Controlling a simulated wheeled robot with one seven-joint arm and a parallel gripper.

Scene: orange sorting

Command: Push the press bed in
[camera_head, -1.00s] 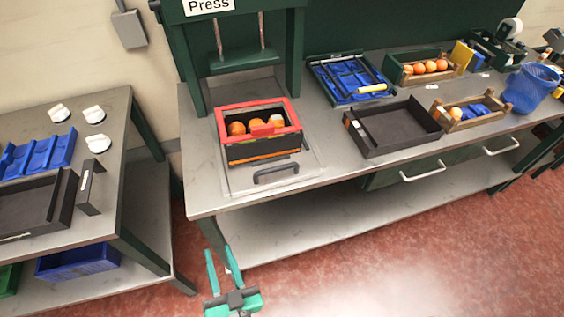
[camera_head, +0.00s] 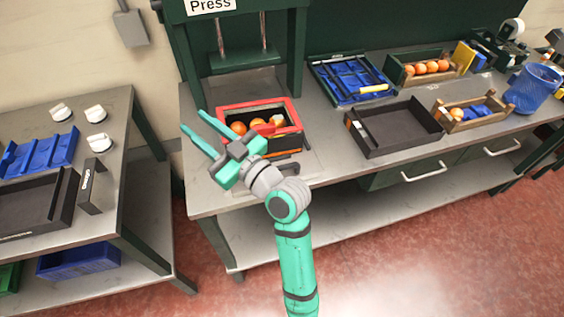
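The press (camera_head: 297,55) is a dark green frame with a "Press" sign and a plate on two rods. Its bed (camera_head: 315,163) is a flat light grey plate pulled out toward the table's front edge; my arm hides most of it and its handle. A black crate with a red rim (camera_head: 262,104) and oranges (camera_head: 239,128) stands on the bed. My gripper (camera_head: 192,121) is open and empty, its teal fingers spread toward the upper left. It appears in front of the crate's left side; I cannot tell whether it touches anything.
A black tray (camera_head: 382,147) lies right of the bed, with a blue tray (camera_head: 330,91) behind it. Wooden crates (camera_head: 440,60) and a blue basket (camera_head: 545,78) stand farther right. A separate table (camera_head: 112,150) is at left, beyond a gap.

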